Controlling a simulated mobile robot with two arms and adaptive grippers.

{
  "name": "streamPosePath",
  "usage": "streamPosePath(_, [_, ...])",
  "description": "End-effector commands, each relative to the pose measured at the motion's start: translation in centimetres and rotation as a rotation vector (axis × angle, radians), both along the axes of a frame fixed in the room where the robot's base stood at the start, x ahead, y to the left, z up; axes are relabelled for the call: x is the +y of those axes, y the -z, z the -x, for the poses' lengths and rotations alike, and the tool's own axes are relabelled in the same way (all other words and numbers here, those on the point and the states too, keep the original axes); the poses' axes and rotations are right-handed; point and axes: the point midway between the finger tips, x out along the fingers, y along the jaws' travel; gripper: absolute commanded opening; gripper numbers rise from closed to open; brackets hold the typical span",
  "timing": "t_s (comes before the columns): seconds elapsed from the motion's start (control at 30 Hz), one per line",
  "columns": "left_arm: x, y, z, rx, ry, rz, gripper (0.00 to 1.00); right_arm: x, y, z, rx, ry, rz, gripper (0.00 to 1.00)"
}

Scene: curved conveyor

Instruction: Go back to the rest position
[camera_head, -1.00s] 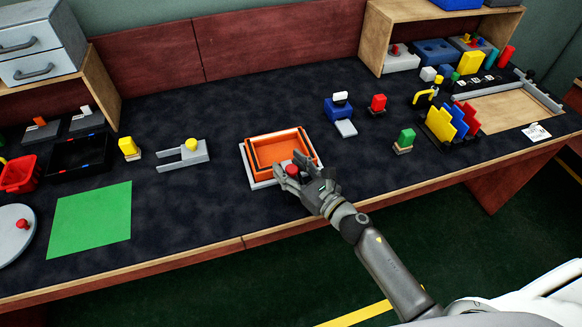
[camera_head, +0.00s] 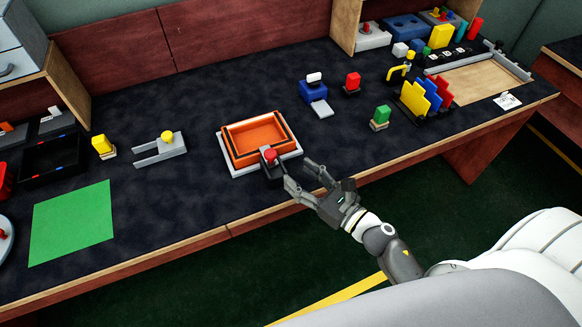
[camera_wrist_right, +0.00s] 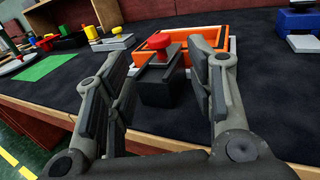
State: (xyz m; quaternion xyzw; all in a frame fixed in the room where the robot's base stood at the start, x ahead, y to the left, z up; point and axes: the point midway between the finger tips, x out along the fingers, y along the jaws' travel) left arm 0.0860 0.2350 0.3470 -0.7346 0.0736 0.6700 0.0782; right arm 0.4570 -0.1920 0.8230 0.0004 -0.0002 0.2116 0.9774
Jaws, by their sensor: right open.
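My right gripper (camera_head: 305,180) is open and empty at the front edge of the table, its fingers spread and apart from things. Just beyond its fingertips a black block with a red knob (camera_head: 270,157) stands at the front corner of the orange tray (camera_head: 283,131). In the right wrist view the black block (camera_wrist_right: 160,88) shows between the two open fingers (camera_wrist_right: 166,100), farther off than the tips, with the orange tray behind it. My left gripper is not in view.
The floor in front (camera_head: 470,215) is clear.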

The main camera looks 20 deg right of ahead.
Motion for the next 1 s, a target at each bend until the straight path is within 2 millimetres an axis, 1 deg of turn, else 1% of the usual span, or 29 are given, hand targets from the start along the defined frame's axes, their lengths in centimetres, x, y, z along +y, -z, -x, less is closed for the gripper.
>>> streamPosePath(0.17, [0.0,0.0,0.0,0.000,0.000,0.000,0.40,-0.3,0.0,0.7,-0.001,0.000,0.000,0.50])
streamPosePath(0.67, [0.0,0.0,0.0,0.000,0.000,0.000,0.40,-0.3,0.0,0.7,-0.001,0.000,0.000,0.50])
streamPosePath(0.77, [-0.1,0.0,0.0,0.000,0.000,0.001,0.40,-0.5,-0.3,0.5,0.009,0.018,-0.027,0.50])
streamPosePath(0.87, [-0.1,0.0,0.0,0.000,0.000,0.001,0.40,-1.5,-0.9,0.0,0.046,0.086,-0.131,0.50])
streamPosePath(0.97, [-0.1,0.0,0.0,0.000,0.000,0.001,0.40,-3.3,-1.8,-0.6,0.115,0.204,-0.327,0.50])
streamPosePath(1.0, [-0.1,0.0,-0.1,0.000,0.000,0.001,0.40,-4.2,-2.0,-0.7,0.149,0.260,-0.426,0.50])
